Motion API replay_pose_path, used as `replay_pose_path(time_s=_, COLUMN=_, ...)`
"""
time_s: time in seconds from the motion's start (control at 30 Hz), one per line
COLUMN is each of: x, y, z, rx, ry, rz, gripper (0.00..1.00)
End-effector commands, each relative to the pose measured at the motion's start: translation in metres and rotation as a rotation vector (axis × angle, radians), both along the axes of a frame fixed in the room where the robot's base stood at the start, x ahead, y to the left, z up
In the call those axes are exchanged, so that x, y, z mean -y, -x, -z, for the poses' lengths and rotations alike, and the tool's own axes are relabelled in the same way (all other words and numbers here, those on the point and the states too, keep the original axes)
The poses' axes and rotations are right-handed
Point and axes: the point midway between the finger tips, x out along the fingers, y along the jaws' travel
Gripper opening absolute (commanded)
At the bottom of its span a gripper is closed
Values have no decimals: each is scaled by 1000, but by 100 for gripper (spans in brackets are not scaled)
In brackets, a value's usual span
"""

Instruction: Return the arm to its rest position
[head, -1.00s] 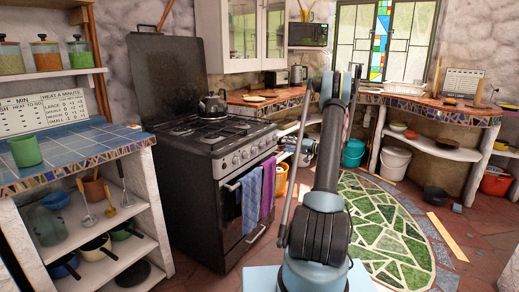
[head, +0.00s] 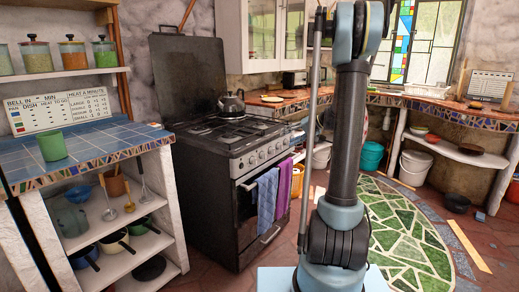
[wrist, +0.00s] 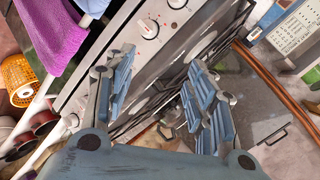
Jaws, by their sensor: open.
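My arm (head: 345,140) stands nearly upright in the head view, its upper joint reaching the top edge of the picture. My gripper does not show clearly there. In the wrist view my gripper (wrist: 162,92) has its two blue-grey fingers spread apart with nothing between them. Behind the fingers is the tilted front of the stove with its knobs (wrist: 148,28). I cannot tell how far the fingers are from it.
The black stove (head: 215,195) stands left of my arm, with a kettle (head: 231,105) on top and blue (head: 264,195) and purple (head: 284,180) towels in front. A tiled counter (head: 100,145) with a green cup (head: 53,147) is at left. Mosaic floor (head: 410,230) lies right.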

Motion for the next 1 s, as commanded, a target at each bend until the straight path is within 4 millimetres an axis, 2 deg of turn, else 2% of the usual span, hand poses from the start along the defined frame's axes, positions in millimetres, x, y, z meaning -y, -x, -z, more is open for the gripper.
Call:
replay_pose_path(time_s=0.03, x=-5, y=15, z=-3, rx=-11, ry=21, rz=-5, gripper=50)
replay_pose_path(time_s=0.47, x=-25, y=131, z=-10, rx=-110, ry=221, rz=-20, gripper=50)
replay_pose_path(time_s=0.73, x=-26, y=206, z=-2, rx=-163, ry=349, rz=-22, gripper=50)
replay_pose_path(time_s=1.0, x=-20, y=280, z=15, rx=-206, ry=481, rz=-19, gripper=50)
